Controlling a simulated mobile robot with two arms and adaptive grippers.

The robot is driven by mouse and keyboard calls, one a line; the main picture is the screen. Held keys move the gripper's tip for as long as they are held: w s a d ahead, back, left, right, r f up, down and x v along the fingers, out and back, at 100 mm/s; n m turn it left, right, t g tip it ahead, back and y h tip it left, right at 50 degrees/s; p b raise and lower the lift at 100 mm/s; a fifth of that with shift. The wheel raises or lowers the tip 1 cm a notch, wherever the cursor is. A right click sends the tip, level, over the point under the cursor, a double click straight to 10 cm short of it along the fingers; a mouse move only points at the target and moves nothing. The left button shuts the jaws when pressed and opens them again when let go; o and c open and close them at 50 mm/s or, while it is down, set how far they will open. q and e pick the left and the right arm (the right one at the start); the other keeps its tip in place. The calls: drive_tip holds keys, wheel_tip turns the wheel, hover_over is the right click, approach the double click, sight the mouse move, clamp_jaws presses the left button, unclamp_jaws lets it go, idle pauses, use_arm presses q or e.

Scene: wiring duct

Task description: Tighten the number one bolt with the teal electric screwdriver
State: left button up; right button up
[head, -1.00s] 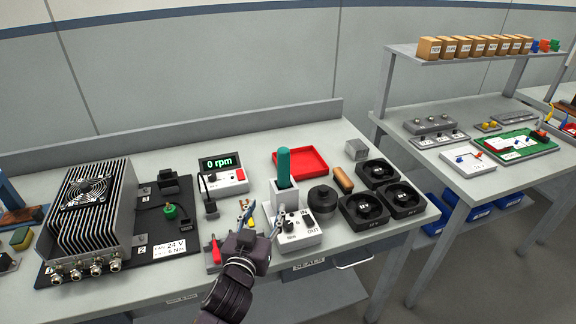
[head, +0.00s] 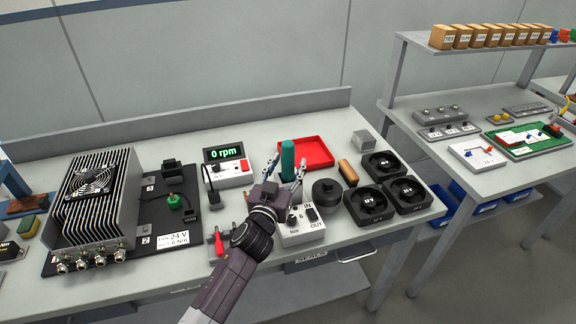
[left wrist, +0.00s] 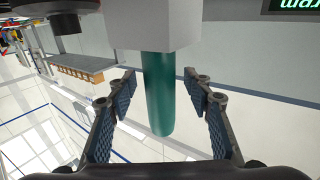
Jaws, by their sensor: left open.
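The teal electric screwdriver (head: 287,160) stands upright in its light holder block, with its handle showing. In the left wrist view the teal handle (left wrist: 158,92) sticks out of the pale holder (left wrist: 152,25), between the open fingers and apart from both. My left gripper (head: 283,174) is open around the handle and hides most of the holder in the head view. The heatsink unit (head: 98,200) with a fan on top is at the left. I cannot make out a bolt marked number one. My right gripper is not in view.
A grey control box marked IN and OUT (head: 302,228) stands just in front of the holder. Black fans (head: 375,205) and a round black part (head: 327,192) are to the right. A red tray (head: 308,152) and an rpm display (head: 225,154) are behind.

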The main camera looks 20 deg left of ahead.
use_arm(q)
drive_tip(key=shift+w, duration=0.15)
clamp_jaws()
drive_tip(key=shift+r, duration=0.1)
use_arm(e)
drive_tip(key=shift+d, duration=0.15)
use_arm(q)
drive_tip(key=shift+r, duration=0.1)
wheel_tip(320, 180, up, 20)
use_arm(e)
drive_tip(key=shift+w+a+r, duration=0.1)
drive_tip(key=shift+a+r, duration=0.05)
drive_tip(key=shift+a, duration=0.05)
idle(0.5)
